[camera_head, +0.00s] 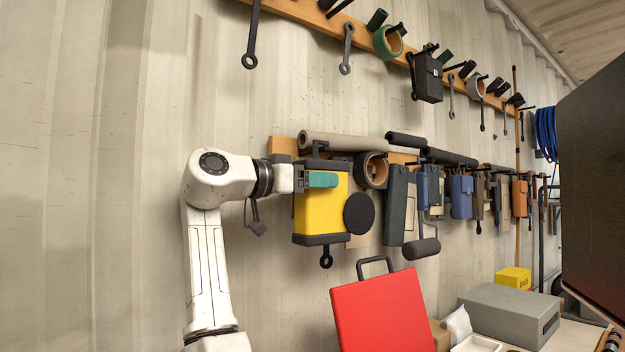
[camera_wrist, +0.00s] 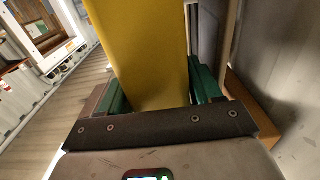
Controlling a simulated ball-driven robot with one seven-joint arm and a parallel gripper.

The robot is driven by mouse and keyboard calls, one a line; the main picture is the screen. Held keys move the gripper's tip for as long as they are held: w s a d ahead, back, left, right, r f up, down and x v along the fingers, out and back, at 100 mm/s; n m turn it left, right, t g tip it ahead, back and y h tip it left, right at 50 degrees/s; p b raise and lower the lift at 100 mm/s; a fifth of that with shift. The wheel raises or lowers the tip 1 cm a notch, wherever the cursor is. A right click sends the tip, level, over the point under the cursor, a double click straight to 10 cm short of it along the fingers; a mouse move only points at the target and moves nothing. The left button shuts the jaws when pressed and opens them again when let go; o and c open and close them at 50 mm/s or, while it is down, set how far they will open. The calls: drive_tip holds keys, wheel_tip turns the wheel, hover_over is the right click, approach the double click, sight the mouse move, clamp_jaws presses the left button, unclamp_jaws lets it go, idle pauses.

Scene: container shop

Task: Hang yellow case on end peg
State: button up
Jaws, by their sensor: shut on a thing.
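The yellow case (camera_head: 321,207) has dark grey top and bottom edges and hangs upright in front of the lower wooden peg rail (camera_head: 283,146), near its left end. My gripper (camera_head: 322,180) with teal fingers is shut on the case's upper part. In the wrist view the yellow case (camera_wrist: 140,45) stands between the two green fingers of my gripper (camera_wrist: 160,90). The end peg is hidden behind the case and the grey roll, so I cannot tell whether the case's handle is around it.
A grey roll (camera_head: 345,142) lies along the top of the lower rail. A tape ring (camera_head: 371,170), a black disc (camera_head: 358,213) and a dark grey case (camera_head: 396,205) are close on the right. A red case (camera_head: 383,313) stands below. The wall to the left is bare.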

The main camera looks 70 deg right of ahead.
drive_tip(key=o, duration=1.5)
drive_tip(key=b+v, duration=0.3)
drive_tip(key=v, duration=0.7)
drive_tip(key=shift+w+a, duration=0.25)
drive_tip(key=shift+a, duration=0.05)
drive_tip(key=shift+f, duration=0.1)
